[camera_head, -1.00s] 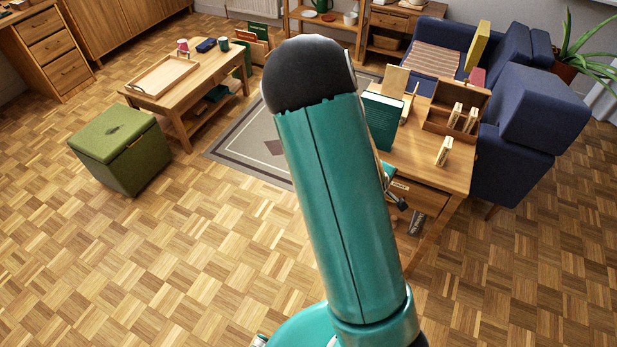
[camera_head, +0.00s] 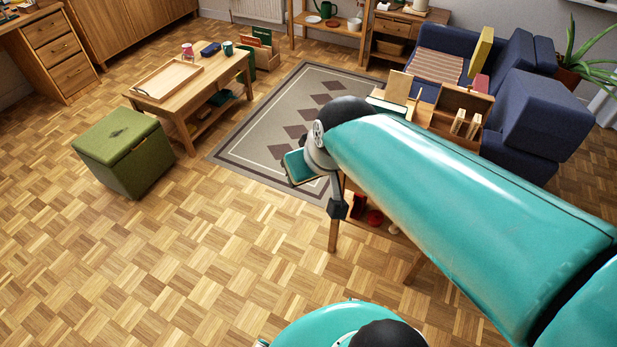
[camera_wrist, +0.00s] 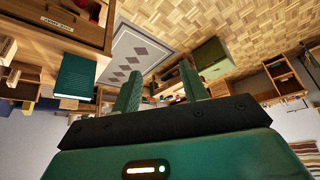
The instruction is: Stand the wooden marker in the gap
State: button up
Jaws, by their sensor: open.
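My gripper (camera_wrist: 160,88) shows in the wrist view with its two green fingers apart and nothing between them. In the head view its fingers are hidden. A pale upright wooden board (camera_head: 398,87) and a slim pale piece (camera_head: 416,101) stand on the desk, behind my arm. I cannot tell for sure which piece is the wooden marker. Pale blocks (camera_head: 458,122) stand by a brown open box (camera_head: 478,100) on the desk. The gap cannot be made out, as my arm covers most of the desk top.
A blue sofa (camera_head: 540,110) stands behind and right of the desk. A low table (camera_head: 215,75) with a tray (camera_head: 168,80) and a green storage stool (camera_head: 125,150) stand at left. A patterned rug (camera_head: 260,135) lies between. The parquet floor in front is free.

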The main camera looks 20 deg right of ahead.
jog(key=s+a+r, duration=0.1)
jog(key=s+r, duration=0.2)
jog(key=s, duration=0.2)
jog(key=shift+s+a+m+h, duration=0.2)
jog(key=shift+a+m+h, duration=0.1)
jog(key=shift+a, duration=0.1)
jog(key=shift+r, duration=0.1)
jog(key=shift+c, duration=0.7)
jog(key=shift+d, duration=0.15)
